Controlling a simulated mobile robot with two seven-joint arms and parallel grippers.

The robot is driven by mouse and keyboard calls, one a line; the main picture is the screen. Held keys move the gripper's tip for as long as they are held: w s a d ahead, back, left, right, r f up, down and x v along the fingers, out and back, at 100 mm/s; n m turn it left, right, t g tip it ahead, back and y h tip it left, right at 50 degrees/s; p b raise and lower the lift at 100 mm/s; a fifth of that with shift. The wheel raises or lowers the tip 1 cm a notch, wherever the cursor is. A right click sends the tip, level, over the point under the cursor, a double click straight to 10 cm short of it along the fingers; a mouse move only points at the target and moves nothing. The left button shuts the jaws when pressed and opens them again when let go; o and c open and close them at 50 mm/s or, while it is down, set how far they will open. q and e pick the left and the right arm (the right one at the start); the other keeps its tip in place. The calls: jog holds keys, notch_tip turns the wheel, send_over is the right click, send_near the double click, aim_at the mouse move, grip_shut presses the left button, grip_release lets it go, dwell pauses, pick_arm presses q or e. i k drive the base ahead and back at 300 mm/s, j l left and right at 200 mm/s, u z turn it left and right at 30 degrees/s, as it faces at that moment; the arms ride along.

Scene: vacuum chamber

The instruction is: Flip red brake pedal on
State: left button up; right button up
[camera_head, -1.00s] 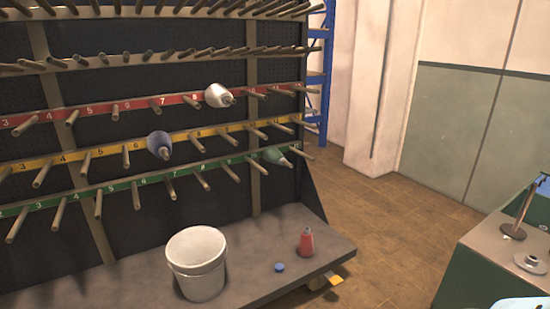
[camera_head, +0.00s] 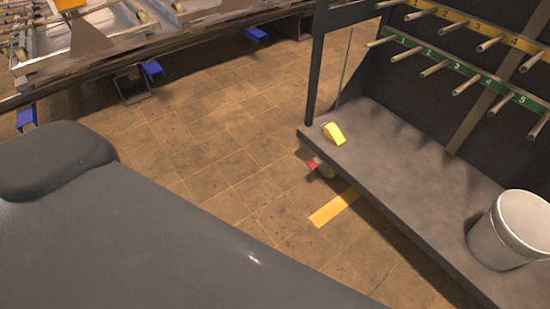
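A small red pedal (camera_head: 312,163) shows at a caster under the near left corner of the rack's grey base shelf. It is partly under the shelf edge, and I cannot tell its tilt. The rack's base (camera_head: 400,170) runs from the centre to the lower right. Neither of my grippers is in view.
A yellow object (camera_head: 335,133) lies on the shelf corner and a grey-white bucket (camera_head: 510,230) stands at right. A yellow strip (camera_head: 335,207) is beside the shelf. Tiled floor (camera_head: 220,160) is open left of the rack. A metal table (camera_head: 150,45) with trays stands behind.

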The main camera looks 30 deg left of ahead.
aim_at(312, 163)
jog(key=u, duration=0.6)
jog(key=i+l+u, duration=0.2)
jog(key=i+l, duration=0.3)
jog(key=i, duration=0.25)
jog(key=i+l+u, duration=0.2)
jog(key=i+l, duration=0.4)
jog(key=i, duration=0.05)
